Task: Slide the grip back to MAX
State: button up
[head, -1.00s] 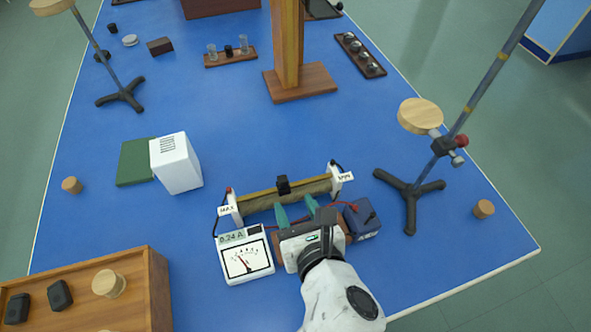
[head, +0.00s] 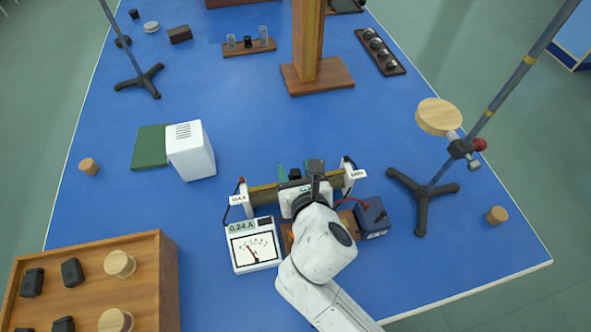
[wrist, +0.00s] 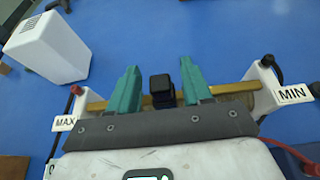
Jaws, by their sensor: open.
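The sliding rheostat (head: 263,194) lies across the table between two white end posts. The MAX label (head: 238,200) is at its left end and the MIN label (head: 357,174) at its right. In the wrist view the black grip (wrist: 161,90) sits on the brass bar, between the green fingers of my open gripper (wrist: 158,82). In the head view my gripper (head: 297,172) covers the middle of the rheostat. The meter (head: 254,246) in front reads 0.24 A.
A dark blue box (head: 372,217) with a red lead stands right of the rheostat. A white vented box (head: 190,151) is behind left. A clamp stand (head: 424,190) is at the right, a wooden tray (head: 168,270) front left.

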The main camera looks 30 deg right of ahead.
jog(key=shift+c, duration=0.2)
grip_shut()
dwell(0.3)
jog(key=a, duration=0.2)
jog(key=w+a+p, duration=0.1)
jog(key=a, duration=0.1)
jog(key=shift+w+a, duration=0.2)
jog(key=shift+d, duration=0.1)
jog(key=shift+o, duration=0.2)
grip_release()
